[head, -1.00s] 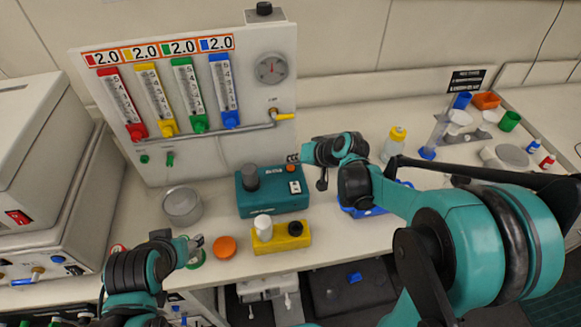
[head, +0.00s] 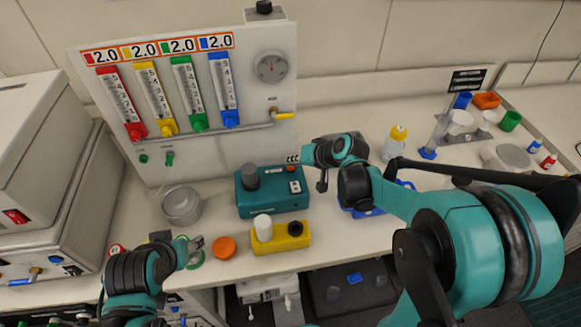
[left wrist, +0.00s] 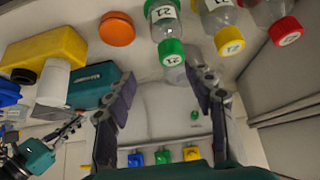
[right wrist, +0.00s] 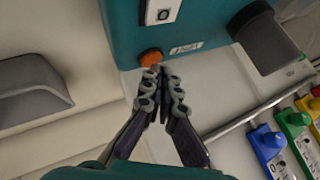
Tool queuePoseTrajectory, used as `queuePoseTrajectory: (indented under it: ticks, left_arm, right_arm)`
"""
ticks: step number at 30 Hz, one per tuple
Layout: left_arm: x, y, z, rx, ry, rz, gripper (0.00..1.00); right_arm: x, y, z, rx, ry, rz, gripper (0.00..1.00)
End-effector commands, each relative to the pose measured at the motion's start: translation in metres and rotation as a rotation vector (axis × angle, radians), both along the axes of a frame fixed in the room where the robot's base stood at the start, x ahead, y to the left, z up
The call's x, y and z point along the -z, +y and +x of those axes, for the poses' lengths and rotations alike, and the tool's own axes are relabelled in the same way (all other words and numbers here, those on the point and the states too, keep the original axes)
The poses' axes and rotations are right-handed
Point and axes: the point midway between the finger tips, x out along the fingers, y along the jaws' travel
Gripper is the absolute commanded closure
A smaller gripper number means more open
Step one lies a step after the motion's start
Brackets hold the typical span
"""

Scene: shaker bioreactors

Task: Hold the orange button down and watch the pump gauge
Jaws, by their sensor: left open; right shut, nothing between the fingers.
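The teal pump box (head: 270,203) stands on the bench below the flowmeter panel. Its orange button (right wrist: 151,57) shows in the right wrist view, on the box face beside a switch (right wrist: 162,13). My right gripper (right wrist: 160,75) is shut and empty, its fingertips at the button's edge; whether they press it I cannot tell. In the head view my right gripper (head: 298,160) reaches the pump's back right corner. The round gauge (head: 271,68) is on the panel's upper right; its reading is too small to tell. My left gripper (left wrist: 165,88) is open and empty above the bench.
A yellow block (head: 281,238) and an orange cap (head: 223,248) lie in front of the pump. A metal pot (head: 182,205) stands left of it. Capped bottles (left wrist: 170,48) show near my left gripper. A blue tray (head: 362,212) sits below my right arm.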

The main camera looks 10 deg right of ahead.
Motion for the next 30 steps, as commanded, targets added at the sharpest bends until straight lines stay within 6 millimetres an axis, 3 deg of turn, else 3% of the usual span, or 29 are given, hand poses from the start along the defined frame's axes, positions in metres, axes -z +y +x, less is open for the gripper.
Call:
queuePoseTrajectory:
  ticks: [30]
  left_arm:
    - [0.0074,0.0,0.0,0.0,0.0,0.0,0.46]
  right_arm:
    - [0.0086,0.0001,-0.0001,0.0,0.0,0.0,1.0]
